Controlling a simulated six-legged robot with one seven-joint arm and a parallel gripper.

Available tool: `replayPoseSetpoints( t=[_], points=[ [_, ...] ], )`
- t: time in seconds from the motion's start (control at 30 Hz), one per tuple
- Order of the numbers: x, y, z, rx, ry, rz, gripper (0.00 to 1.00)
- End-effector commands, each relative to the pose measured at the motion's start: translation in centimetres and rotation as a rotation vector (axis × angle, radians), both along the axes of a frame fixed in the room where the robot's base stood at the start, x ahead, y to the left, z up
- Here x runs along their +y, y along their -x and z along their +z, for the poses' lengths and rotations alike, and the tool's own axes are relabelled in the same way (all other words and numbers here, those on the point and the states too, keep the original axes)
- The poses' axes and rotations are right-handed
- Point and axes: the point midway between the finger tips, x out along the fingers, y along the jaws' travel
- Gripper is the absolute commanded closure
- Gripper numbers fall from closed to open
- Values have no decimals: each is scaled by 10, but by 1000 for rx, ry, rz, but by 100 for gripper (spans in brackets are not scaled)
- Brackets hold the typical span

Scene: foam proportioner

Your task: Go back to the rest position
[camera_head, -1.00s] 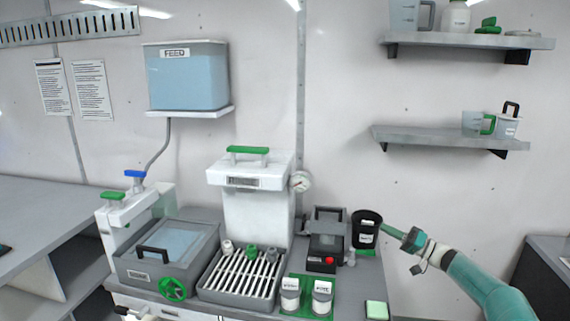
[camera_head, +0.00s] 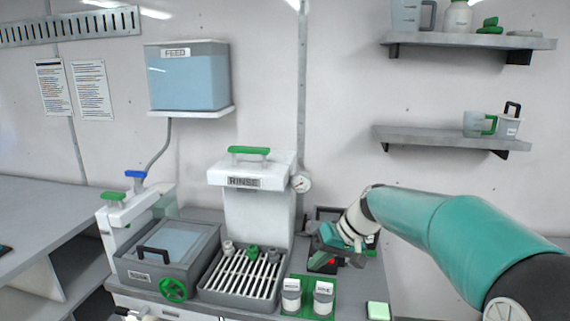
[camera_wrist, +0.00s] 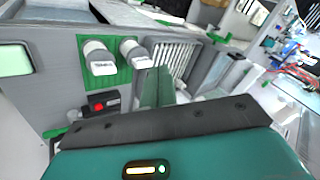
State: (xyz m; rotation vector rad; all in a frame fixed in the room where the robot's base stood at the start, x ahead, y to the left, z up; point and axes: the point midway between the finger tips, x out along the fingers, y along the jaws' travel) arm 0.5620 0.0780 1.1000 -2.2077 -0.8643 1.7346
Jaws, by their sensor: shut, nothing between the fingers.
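My arm reaches in from the right in the head view. My gripper (camera_head: 343,257) hangs over the back right part of the bench, in front of the dark unit with a red button (camera_head: 331,262). It partly hides that unit and the area where the black cup stands. My gripper's green fingers (camera_wrist: 152,88) are together in the wrist view, with nothing between them. The red button unit also shows low in the wrist view (camera_wrist: 101,103).
Two white-capped jars (camera_head: 291,296) (camera_head: 323,298) stand on a green mat. A slatted rack (camera_head: 243,281) holds several small fittings. The white RINSE tank (camera_head: 248,205) rises behind. A green-topped pad (camera_head: 378,311) lies at the front right. The wall shelves (camera_head: 450,140) are clear of my arm.

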Motion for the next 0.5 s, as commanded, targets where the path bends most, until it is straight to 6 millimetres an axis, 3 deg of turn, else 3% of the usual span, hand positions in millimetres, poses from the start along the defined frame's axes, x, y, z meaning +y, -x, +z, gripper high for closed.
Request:
replayPoseSetpoints(
  t=[0.03,0.17,0.5],
  points=[
    [1,18,6,-5,55,-11,100],
    [-4,59,14,-17,177,-60,100],
    [-36,167,29,-103,403,-223,100]
  ],
)
